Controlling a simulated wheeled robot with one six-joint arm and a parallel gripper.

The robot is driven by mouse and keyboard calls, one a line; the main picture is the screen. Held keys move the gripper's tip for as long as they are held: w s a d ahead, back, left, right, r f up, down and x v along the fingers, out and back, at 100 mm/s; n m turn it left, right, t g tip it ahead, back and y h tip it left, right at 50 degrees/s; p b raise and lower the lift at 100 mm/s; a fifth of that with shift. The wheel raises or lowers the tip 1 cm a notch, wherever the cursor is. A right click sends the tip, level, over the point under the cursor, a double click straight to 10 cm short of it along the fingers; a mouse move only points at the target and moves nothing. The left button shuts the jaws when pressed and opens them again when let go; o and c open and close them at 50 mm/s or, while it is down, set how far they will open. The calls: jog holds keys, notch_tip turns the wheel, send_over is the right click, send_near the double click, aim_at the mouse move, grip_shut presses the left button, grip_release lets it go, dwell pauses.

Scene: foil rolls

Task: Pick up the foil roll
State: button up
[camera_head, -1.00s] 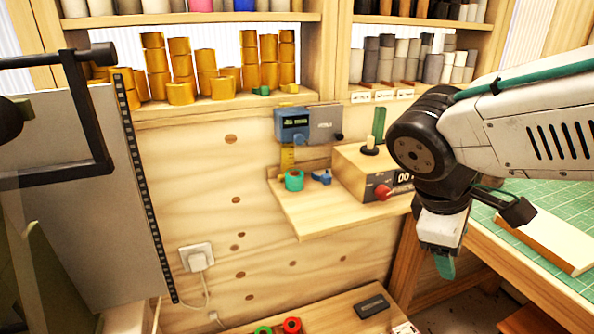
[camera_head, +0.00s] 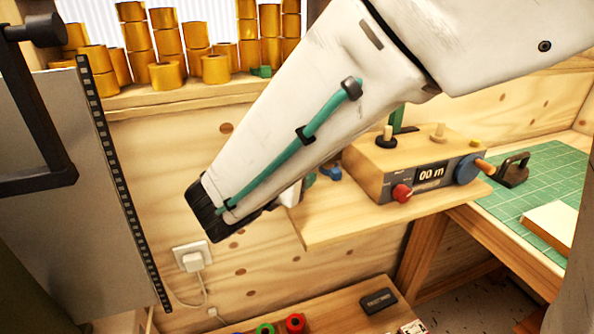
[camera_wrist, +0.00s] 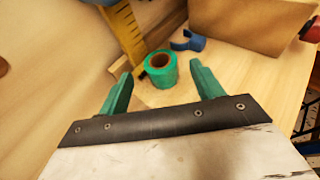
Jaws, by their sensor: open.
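A teal foil roll (camera_wrist: 167,80) with a brown core stands upright on the wooden ledge in the wrist view. My gripper (camera_wrist: 160,70) is open, its two teal fingers apart. The roll appears between and just beyond the fingertips, and neither finger is seen touching it. In the head view my arm hides the roll and most of the gripper. Several gold rolls (camera_head: 167,75) stand in stacks on the upper shelf.
A yellow ruler (camera_wrist: 124,32) stands at the wall left of the roll. A blue object (camera_wrist: 188,41) lies close behind it. A wooden box with a display (camera_head: 431,174) stands on the ledge (camera_head: 360,222). A grey panel (camera_head: 60,180) is at the left.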

jog(key=x, duration=0.3)
jog(key=shift+w+d, duration=0.1)
jog(key=shift+w, duration=0.05)
jog(key=shift+c, duration=0.4)
jog(key=c, duration=1.1)
